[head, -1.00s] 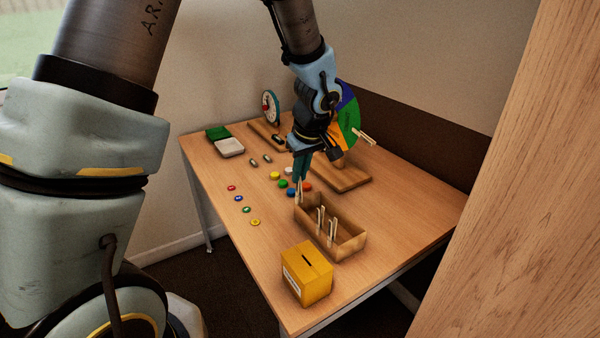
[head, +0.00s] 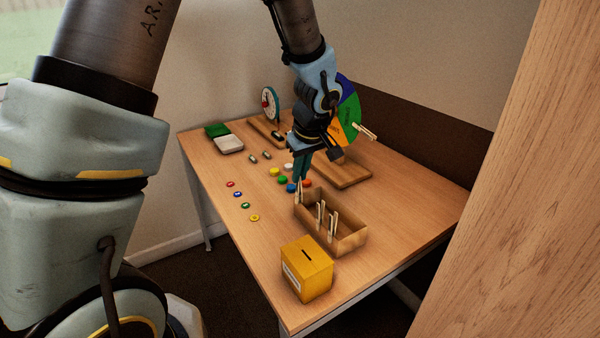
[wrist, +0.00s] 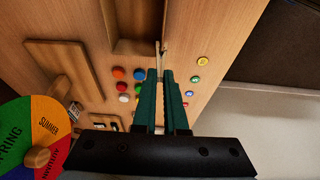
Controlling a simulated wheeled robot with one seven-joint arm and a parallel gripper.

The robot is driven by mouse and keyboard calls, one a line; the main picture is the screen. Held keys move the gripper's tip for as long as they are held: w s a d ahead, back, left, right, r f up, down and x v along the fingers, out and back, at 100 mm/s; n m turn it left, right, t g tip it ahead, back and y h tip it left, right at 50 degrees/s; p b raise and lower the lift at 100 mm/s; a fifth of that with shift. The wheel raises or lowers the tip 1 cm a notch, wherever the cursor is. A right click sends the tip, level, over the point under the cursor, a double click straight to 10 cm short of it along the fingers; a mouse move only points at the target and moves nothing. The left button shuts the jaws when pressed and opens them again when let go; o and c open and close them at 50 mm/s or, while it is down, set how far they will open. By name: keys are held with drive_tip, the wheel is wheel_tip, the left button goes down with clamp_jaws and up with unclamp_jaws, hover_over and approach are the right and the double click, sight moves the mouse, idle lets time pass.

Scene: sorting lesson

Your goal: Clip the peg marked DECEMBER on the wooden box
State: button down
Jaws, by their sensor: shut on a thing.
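The wooden box (head: 351,243) is an open tray on the table; part of it shows at the top of the wrist view (wrist: 136,47). My gripper (head: 301,180) is at the box's far left corner, fingers pointing down. In the wrist view its green fingers (wrist: 160,72) are shut on a thin pale peg (wrist: 161,50) at the box's edge. I cannot read its marking or tell whether it grips the wall. Another peg (head: 366,132) sticks out from the coloured season wheel (head: 347,119).
A yellow slotted box (head: 307,270) stands just in front of the wooden box. Several coloured discs (head: 282,180) lie close beyond my gripper, and small round buttons (head: 238,197) lie to the left. A clock (head: 270,103) stands at the back. The table's front left is clear.

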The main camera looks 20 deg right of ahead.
drive_tip(key=shift+f, duration=0.2)
drive_tip(key=shift+f+b, duration=0.35)
drive_tip(key=shift+b, duration=0.25)
drive_tip(key=shift+f+b, duration=0.3)
drive_tip(key=shift+b, duration=0.05)
drive_tip(key=c, duration=0.9)
unclamp_jaws()
drive_tip(key=b+v, duration=0.1)
drive_tip(key=v, duration=1)
drive_tip(key=a+f+m+p, duration=0.1)
drive_tip(key=a, duration=0.9)
drive_tip(key=s+a+f+m+g+p, duration=0.1)
drive_tip(key=a, duration=0.9)
drive_tip(key=s+a+f+m+p, duration=0.1)
drive_tip(key=a, duration=0.9)
drive_tip(key=shift+s+a+f+g+h, duration=0.15)
drive_tip(key=shift+s+f+g+h, duration=0.15)
drive_tip(key=shift+g, duration=0.1)
